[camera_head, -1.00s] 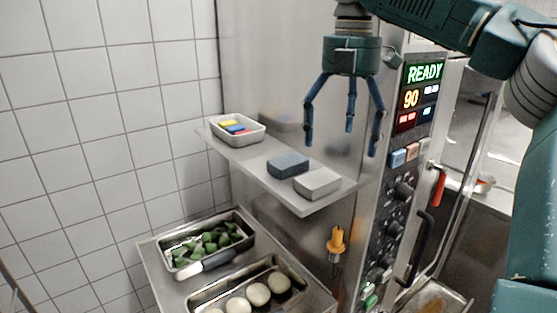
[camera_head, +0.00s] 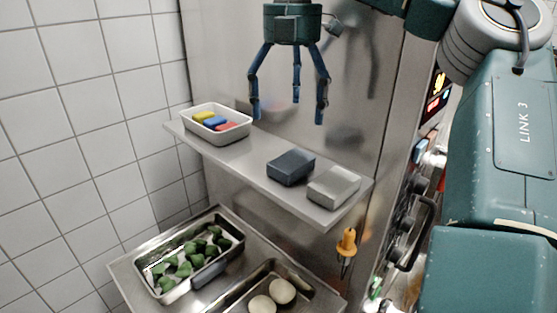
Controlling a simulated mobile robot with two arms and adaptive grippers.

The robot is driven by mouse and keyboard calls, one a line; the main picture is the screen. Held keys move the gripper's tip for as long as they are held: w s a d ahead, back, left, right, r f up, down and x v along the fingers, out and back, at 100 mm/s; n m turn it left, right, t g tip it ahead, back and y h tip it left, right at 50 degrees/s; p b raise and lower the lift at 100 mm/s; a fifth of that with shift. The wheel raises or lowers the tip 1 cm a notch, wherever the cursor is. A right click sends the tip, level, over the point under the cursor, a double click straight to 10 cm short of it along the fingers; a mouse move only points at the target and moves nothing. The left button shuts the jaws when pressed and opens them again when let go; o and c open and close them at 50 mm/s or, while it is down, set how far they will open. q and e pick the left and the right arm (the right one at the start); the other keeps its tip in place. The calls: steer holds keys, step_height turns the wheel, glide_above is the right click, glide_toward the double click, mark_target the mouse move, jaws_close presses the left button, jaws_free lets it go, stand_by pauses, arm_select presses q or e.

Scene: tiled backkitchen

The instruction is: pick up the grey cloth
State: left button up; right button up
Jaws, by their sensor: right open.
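A folded light grey cloth (camera_head: 333,187) lies on the right end of the steel shelf (camera_head: 262,181). A folded dark blue-grey cloth (camera_head: 291,167) lies just left of it, close beside it. My right gripper (camera_head: 288,112) hangs with its fingers pointing down, spread open and empty. In the picture its fingertips are above the dark cloth and up to the left of the light grey cloth, apart from both. My left gripper is not in view.
A white tub (camera_head: 246,131) with coloured pieces stands at the shelf's left end. Below are a pan of green vegetables (camera_head: 158,293) and a pan with pale round items (camera_head: 282,291). The steel wall is close behind.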

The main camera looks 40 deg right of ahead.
mark_target(287, 157)
steer(key=f, duration=0.2)
steer(key=s+f, duration=0.1)
steer(key=f, duration=0.1)
steer(key=shift+f, duration=0.5)
steer(key=f+p, duration=0.1)
steer(key=f, duration=0.2)
steer(key=w+f+p, duration=0.1)
steer(key=shift+w+a+f+p, duration=0.1)
steer(key=shift+a+f+p, duration=0.15)
steer(key=shift+f+p, duration=0.15)
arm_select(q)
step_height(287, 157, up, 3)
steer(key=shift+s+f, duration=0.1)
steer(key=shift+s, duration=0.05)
arm_select(e)
steer(key=shift+d+f, duration=0.15)
steer(key=shift+f, duration=0.25)
steer(key=shift+c, duration=0.5)
steer(key=c, duration=1.2)
